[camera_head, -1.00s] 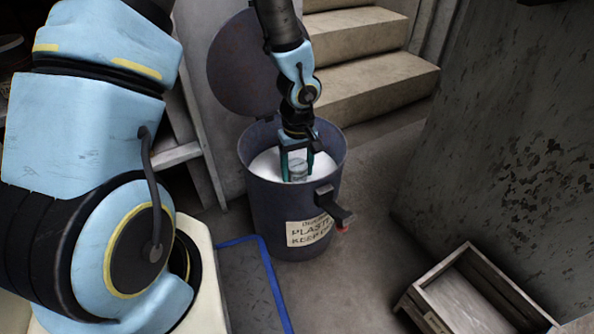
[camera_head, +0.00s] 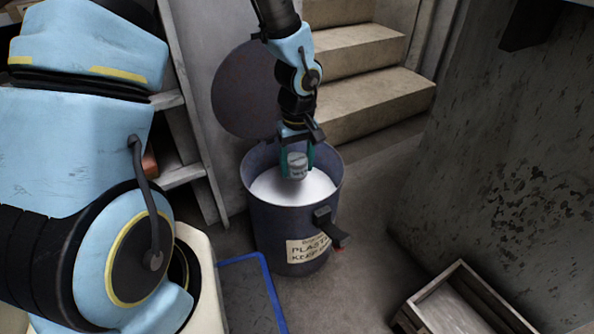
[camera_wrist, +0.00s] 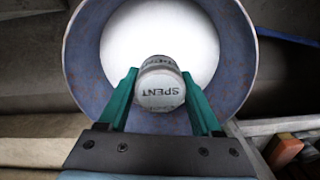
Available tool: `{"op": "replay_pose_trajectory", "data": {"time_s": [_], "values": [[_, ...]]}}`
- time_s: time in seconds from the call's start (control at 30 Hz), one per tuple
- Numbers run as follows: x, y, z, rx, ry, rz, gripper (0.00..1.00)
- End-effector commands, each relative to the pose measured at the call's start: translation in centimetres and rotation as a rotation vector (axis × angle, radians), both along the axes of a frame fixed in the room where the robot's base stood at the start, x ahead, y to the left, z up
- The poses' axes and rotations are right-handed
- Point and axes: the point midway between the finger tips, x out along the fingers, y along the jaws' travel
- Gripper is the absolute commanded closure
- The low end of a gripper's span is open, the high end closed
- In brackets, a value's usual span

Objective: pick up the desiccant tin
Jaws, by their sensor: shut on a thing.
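The desiccant tin (camera_head: 297,164) is a small pale grey cylinder. In the wrist view the tin (camera_wrist: 160,88) shows the word "SPENT" on its side. My gripper (camera_head: 297,168) points down with its teal fingers on both sides of the tin, shut on it. The fingers also show in the wrist view (camera_wrist: 160,95). The tin is held above the white fill of a dark blue-grey drum (camera_head: 262,215), at about the height of its rim. The drum carries a label with partly readable words, "PLASTE" and "KEEP".
The drum's round lid (camera_head: 240,95) stands open behind it. Concrete steps (camera_head: 370,100) rise at the back. A wooden crate (camera_head: 478,283) is on the floor at lower right, beside a stained wall (camera_head: 500,150). Wooden shelving (camera_head: 188,140) stands left of the drum.

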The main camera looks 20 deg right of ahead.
Motion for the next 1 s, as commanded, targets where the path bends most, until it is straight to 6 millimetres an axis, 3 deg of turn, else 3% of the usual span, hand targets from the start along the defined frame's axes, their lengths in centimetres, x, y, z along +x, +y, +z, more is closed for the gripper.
{"op": "replay_pose_trajectory", "data": {"time_s": [0.7, 1.0], "values": [[0.0, 0.0, 5.4, 0.000, 0.001, -0.001, 0.94], [0.0, 0.0, 6.3, 0.000, 0.001, 0.000, 0.94]]}}
